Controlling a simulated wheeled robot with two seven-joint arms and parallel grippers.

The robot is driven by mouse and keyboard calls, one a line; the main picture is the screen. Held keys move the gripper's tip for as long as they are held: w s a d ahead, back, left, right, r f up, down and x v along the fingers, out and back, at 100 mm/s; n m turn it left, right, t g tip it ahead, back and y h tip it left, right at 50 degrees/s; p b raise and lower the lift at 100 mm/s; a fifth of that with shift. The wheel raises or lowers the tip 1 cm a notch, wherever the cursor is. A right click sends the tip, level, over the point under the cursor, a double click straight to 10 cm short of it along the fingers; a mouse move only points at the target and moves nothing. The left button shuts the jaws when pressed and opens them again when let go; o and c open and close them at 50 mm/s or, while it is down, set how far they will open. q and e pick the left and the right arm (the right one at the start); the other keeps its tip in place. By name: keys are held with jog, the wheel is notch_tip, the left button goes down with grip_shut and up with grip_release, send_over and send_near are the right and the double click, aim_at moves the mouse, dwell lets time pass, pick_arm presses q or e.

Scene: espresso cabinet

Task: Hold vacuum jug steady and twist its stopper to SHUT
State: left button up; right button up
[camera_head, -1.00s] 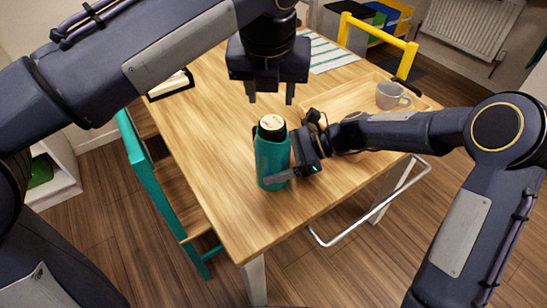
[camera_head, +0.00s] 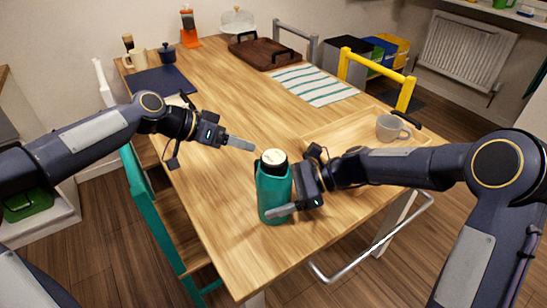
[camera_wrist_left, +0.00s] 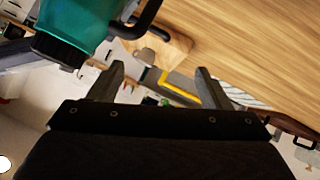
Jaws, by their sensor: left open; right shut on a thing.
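The teal vacuum jug (camera_head: 273,198) stands upright on the table near its front edge. Its dark stopper with a pale top (camera_head: 273,157) faces up; the marking on it is too small to read. My right gripper (camera_head: 296,203) is shut on the jug's body from the right, one finger across its front. My left gripper (camera_head: 243,144) is open and empty, to the left of the stopper at about its height, apart from it. In the left wrist view, the jug (camera_wrist_left: 85,18) and the stopper (camera_wrist_left: 56,50) lie upper left of the open left gripper (camera_wrist_left: 159,72).
A wooden tray (camera_head: 318,138) with a grey mug (camera_head: 388,128) lies right of the jug. A striped mat (camera_head: 314,85) and a dark brown tray (camera_head: 266,52) are farther back. A teal chair (camera_head: 148,205) stands at the left edge. The table's middle is clear.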

pick_arm(q)
notch_tip(320, 180, up, 10)
jog(key=s+a+n+t+h, duration=0.25)
jog(key=n+t+h, duration=0.3)
jog(key=n, duration=1.85)
jog(key=n+t+y, duration=0.3)
jog(key=n, duration=0.8)
send_near(264, 165)
jog(key=x, duration=1.2)
jog(key=shift+w+d, duration=0.2)
jog(key=shift+w, duration=0.05)
jog(key=shift+h, duration=0.25)
jog(key=c, duration=1)
